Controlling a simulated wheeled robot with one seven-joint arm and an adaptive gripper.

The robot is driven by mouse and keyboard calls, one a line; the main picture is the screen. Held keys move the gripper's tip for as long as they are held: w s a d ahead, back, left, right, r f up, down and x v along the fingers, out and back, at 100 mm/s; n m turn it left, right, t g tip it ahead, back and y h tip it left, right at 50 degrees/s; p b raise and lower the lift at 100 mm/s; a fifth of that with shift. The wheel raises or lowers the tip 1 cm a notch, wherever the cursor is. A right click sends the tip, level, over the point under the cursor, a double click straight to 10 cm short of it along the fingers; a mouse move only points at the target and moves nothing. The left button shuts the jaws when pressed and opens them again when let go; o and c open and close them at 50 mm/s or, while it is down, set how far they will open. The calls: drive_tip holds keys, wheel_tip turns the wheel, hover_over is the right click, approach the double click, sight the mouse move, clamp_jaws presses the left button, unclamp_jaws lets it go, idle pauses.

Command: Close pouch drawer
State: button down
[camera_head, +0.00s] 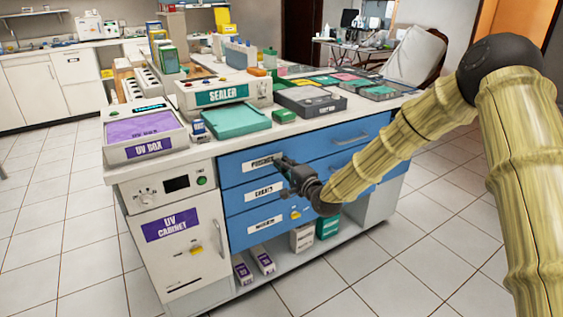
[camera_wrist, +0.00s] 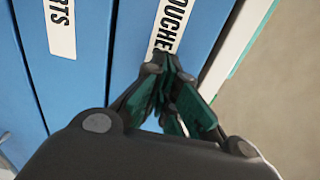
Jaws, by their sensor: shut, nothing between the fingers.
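The pouch drawer (camera_head: 235,168) is the top blue drawer of the counter, with a white label reading POUCHES. In the head view its front looks about level with the drawers below. My gripper (camera_head: 282,162) is shut and empty, with its fingertips at the right end of that label. In the wrist view the closed fingertips (camera_wrist: 168,66) cover the end of the label on the pouch drawer front (camera_wrist: 133,45). They are touching it or very close; I cannot tell which.
Below are the CARDS-like labelled drawer (camera_head: 240,195) and another blue drawer (camera_head: 243,226). A white UV cabinet (camera_head: 170,255) stands to the left. The countertop (camera_head: 200,152) overhangs above, holding a sealer (camera_head: 222,92) and trays. Open tiled floor lies in front.

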drive_tip(key=v, duration=1)
drive_tip(key=s+f+n+g+h+p, duration=0.1)
drive_tip(key=s+f+n+g+h, duration=0.15)
drive_tip(key=s+f, duration=0.75)
drive_tip(key=s+f+n+g+h, duration=0.15)
drive_tip(key=s+f+g, duration=0.35)
drive_tip(key=f, duration=0.8)
drive_tip(key=s+d+f+n+g+h, duration=0.1)
drive_tip(key=s+d+f+n+g, duration=0.1)
drive_tip(key=s+f, duration=0.45)
drive_tip(key=s+d+f+n+g, duration=0.2)
drive_tip(key=s+f, duration=0.1)
drive_tip(key=s, duration=0.7)
drive_tip(key=s+d+f+n+g+h, duration=0.1)
drive_tip(key=s+d+f, duration=0.2)
drive_tip(key=s+f, duration=0.35)
drive_tip(key=s+d+n+g+h, duration=0.2)
drive_tip(key=s+d+n+g, duration=0.15)
drive_tip(key=s, duration=1.05)
wheel_tip(320, 180, up, 19)
drive_tip(key=p, duration=1.9)
drive_tip(key=shift+d, duration=0.3)
drive_tip(key=shift+r+m, duration=0.1)
drive_tip(key=shift+m, duration=0.15)
